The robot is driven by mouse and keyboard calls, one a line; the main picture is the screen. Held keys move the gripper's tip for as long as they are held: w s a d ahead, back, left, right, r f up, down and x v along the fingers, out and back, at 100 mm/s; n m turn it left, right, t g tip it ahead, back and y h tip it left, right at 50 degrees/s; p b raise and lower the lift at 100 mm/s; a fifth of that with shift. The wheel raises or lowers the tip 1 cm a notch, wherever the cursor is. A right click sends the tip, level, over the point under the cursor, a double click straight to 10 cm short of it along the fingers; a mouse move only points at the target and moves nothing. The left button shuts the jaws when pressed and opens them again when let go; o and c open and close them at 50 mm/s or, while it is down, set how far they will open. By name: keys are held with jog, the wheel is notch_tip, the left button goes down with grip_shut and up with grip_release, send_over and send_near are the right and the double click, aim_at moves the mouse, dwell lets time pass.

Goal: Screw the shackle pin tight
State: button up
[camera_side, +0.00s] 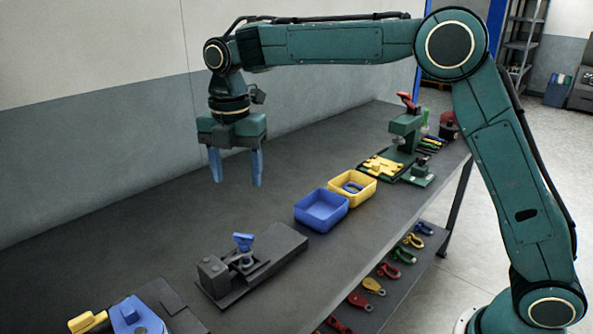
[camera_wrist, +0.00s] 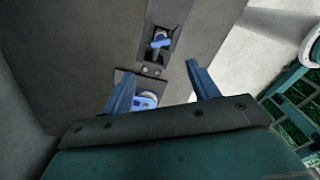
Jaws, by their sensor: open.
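My gripper (camera_side: 236,182) is open and empty, with its two blue fingers pointing down. It hangs above the bench, behind and well above the grey fixture (camera_side: 285,243). A small blue-topped part (camera_side: 243,241), seemingly the shackle pin, stands up from the fixture beside a dark block. The shackle itself is too small to make out clearly. In the wrist view the blue part (camera_wrist: 162,40) shows beyond the open fingers (camera_wrist: 160,70), and nothing is between them.
A blue bin (camera_side: 322,210) and a yellow bin (camera_side: 352,185) stand right of the fixture. A green press (camera_side: 404,130) stands farther back. A blue and yellow tool (camera_side: 135,315) lies at the lower left. The bench behind the fixture is clear.

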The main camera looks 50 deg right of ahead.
aim_at(243, 239)
notch_tip(243, 239, down, 14)
jog(key=shift+r, duration=0.1)
dwell(0.8)
jog(key=shift+c, duration=0.4)
jog(key=c, duration=0.9)
